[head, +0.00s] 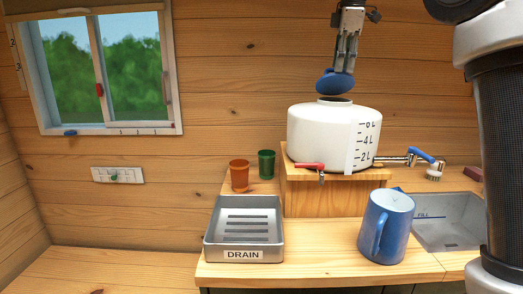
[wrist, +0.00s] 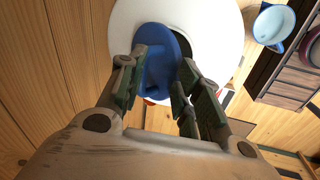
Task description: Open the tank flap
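The white tank (head: 318,138) stands on a wooden block, with litre marks on its side and a red tap at its front. Its blue flap (head: 334,82) is tilted up above the tank's top, and the dark opening (head: 335,99) shows below it. My gripper (head: 346,66) points down at the flap from above. In the wrist view, my gripper (wrist: 162,80) has its fingers on either side of the blue flap (wrist: 160,62) and looks shut on it; the exact contact is partly hidden. The white tank (wrist: 125,25) and part of its dark opening (wrist: 182,42) show behind.
A blue mug (head: 386,228) stands on the counter at the front right, by a sink (head: 448,222). A drain tray (head: 245,222) lies at the left. An orange cup (head: 239,176) and a green cup (head: 266,164) stand behind it. A blue-handled faucet (head: 420,155) is right of the tank.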

